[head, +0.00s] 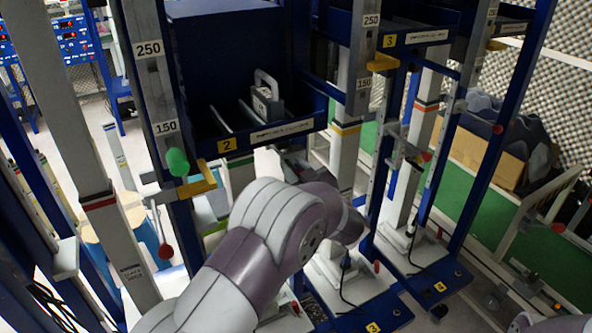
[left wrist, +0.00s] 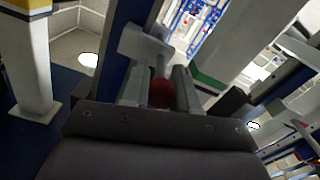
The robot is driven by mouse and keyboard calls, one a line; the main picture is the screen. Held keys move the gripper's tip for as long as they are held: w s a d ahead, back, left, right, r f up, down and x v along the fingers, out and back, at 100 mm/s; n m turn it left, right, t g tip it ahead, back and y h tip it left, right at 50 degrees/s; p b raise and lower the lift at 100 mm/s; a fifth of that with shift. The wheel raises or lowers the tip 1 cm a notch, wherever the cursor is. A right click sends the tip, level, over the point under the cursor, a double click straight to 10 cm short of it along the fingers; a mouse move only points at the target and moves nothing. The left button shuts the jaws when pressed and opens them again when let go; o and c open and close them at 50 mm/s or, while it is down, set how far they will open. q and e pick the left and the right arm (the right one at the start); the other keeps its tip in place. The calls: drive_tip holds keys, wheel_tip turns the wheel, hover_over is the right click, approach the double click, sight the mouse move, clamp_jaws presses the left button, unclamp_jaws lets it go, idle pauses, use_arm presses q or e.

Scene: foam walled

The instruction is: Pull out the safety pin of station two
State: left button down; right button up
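In the left wrist view a red ball knob (left wrist: 162,93) sits on a grey pin that runs to a pale bracket plate (left wrist: 142,42). The two fingers of my left gripper (left wrist: 162,84) lie along both sides of the knob, with no clear gap, and appear shut on it. In the head view my left arm reaches to the post area below the station two shelf, marked by the yellow label 2 (head: 228,144). The arm hides the left fingers and the knob there. My right gripper is not in view.
A lever with a red knob (head: 165,251) hangs left of station two, below a green knob (head: 177,162) and a yellow bracket (head: 195,185). A grey weight (head: 266,100) stands on the shelf. Station three's blue posts and bracket (head: 400,150) stand close on the right.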

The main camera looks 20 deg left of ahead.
use_arm(q)
drive_tip(key=p+v, duration=0.1)
drive_tip(key=v, duration=0.7)
drive_tip(key=shift+s+d, duration=0.25)
drive_tip(key=shift+s, duration=0.05)
drive_tip(key=shift+f, duration=0.1)
drive_tip(key=c, duration=0.9)
unclamp_jaws()
drive_tip(key=shift+o, duration=0.2)
drive_tip(key=shift+d, duration=0.15)
drive_tip(key=shift+s+d, duration=0.1)
drive_tip(key=shift+s, duration=0.05)
